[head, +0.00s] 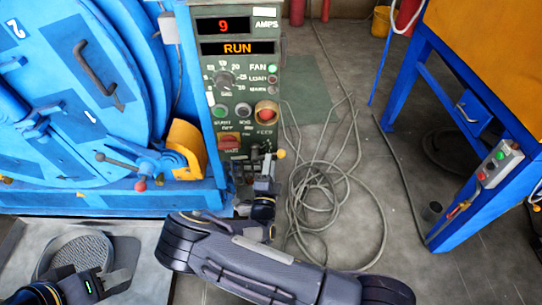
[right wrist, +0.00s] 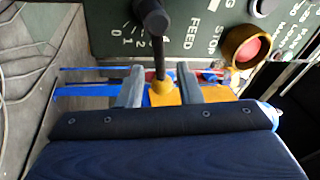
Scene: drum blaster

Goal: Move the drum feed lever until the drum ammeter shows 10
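The drum ammeter (head: 223,25) reads 9 in red digits on the green control panel. The feed lever shows in the right wrist view as a black hub (right wrist: 152,18) with a dark rod ending in a yellow ball knob (right wrist: 162,88). The rod points beyond the 0, 1 and 2 marks. The knob (head: 281,154) also shows in the head view, at the panel's lower right. My right gripper (right wrist: 161,90) has a finger on each side of the knob, apart, with slight gaps showing. My left gripper (head: 95,275) is low at the left, empty, with its fingers apart.
The RUN display (head: 237,48) is lit. The blue drum machine (head: 75,90) stands at the left. A grey cable (head: 325,190) lies coiled on the floor; a blue-framed table (head: 480,110) stands at the right.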

